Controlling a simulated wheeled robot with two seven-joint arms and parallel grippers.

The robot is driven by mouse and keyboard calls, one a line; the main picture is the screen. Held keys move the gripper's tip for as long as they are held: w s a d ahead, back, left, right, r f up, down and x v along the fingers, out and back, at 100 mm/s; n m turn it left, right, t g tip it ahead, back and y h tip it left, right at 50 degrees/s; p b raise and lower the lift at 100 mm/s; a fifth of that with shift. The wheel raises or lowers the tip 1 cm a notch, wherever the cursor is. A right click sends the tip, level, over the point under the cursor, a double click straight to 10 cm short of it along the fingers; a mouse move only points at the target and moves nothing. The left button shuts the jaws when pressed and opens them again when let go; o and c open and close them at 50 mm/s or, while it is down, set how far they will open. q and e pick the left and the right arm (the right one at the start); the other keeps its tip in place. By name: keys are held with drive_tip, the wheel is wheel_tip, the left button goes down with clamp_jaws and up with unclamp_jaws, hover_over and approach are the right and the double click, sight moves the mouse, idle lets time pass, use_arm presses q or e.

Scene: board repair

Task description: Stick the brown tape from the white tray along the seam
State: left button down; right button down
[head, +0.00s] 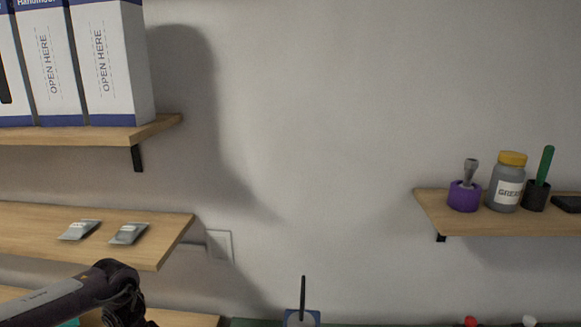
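The brown tape, the white tray and the seam are not in view. My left arm comes in at the bottom left, and its dark wrist joint shows, but the gripper itself is below the picture's edge. My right arm and gripper are not in view.
A wooden shelf (60,244) at left holds two small grey packets. White boxes (112,60) stand on a shelf above it. A right shelf (428,207) holds a purple holder (464,197) and a yellow-capped jar (506,183). A thin black rod (303,297) rises at bottom centre.

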use_arm(q)
drive_tip(key=shift+f, duration=0.5)
idle(0.5)
drive_tip(key=shift+f+b, duration=0.4)
drive_tip(key=shift+b, duration=0.05)
idle(0.6)
drive_tip(key=shift+r, duration=0.1)
wheel_tip(320, 180, up, 7)
drive_tip(key=p, duration=0.6)
drive_tip(key=shift+p, duration=0.3)
